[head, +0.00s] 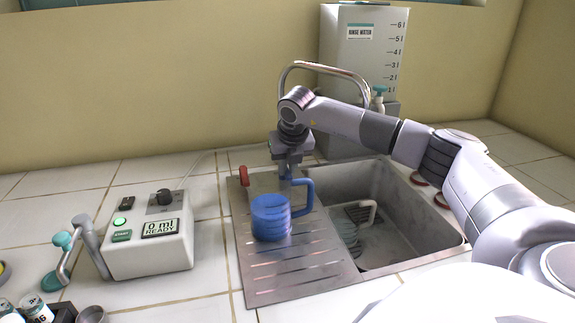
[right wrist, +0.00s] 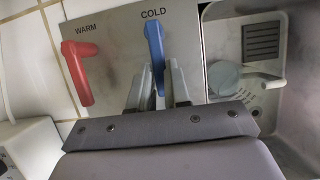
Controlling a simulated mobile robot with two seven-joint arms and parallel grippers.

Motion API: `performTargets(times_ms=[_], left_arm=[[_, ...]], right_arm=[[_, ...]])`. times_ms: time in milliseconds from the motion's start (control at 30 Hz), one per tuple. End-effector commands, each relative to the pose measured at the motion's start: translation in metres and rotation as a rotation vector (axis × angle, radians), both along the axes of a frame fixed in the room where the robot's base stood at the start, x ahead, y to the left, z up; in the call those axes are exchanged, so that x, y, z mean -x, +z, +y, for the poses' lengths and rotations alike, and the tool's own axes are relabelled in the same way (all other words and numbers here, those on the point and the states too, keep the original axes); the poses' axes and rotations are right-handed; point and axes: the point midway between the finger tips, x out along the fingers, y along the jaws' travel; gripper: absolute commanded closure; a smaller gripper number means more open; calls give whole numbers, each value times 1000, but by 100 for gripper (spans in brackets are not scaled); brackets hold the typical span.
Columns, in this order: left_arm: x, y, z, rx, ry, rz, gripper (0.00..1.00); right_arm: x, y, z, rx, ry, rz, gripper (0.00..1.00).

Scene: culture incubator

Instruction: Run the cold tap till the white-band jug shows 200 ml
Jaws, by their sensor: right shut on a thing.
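The blue cold tap lever (right wrist: 154,45) stands on the steel plate marked COLD in the right wrist view. My right gripper (right wrist: 161,88) is shut on this lever, one finger on each side. In the head view my right gripper (head: 289,172) points down at the back of the drainboard. A pale jug with a white handle (head: 367,213) stands in the sink; it also shows in the right wrist view (right wrist: 224,76). Its scale and water level cannot be read. The chrome spout (head: 325,68) arches behind my arm, which hides its outlet. My left gripper is not in view.
A red warm lever (head: 244,175) stands left of the cold one. A blue jug (head: 270,218) sits on the drainboard (head: 290,275). A dispenser (head: 150,245) reading 0 ml is at left. A rinse water tank (head: 358,60) stands behind the sink (head: 405,255).

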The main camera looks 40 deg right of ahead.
Motion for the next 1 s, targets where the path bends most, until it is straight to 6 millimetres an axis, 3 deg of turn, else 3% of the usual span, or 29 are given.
performTargets(times_ms=[400, 667, 700, 767, 1000], left_arm=[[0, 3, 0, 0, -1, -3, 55], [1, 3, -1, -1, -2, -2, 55], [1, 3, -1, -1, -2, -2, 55], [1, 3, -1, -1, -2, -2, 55], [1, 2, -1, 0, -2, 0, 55]], right_arm=[[-6, 1, 8, -1, -190, 0, 100], [-6, 1, 8, -1, -196, -1, 100], [-6, 1, 8, -1, -196, -1, 80], [-6, 1, 8, -1, -196, -1, 60], [-6, 1, 8, 0, -196, -1, 57]])
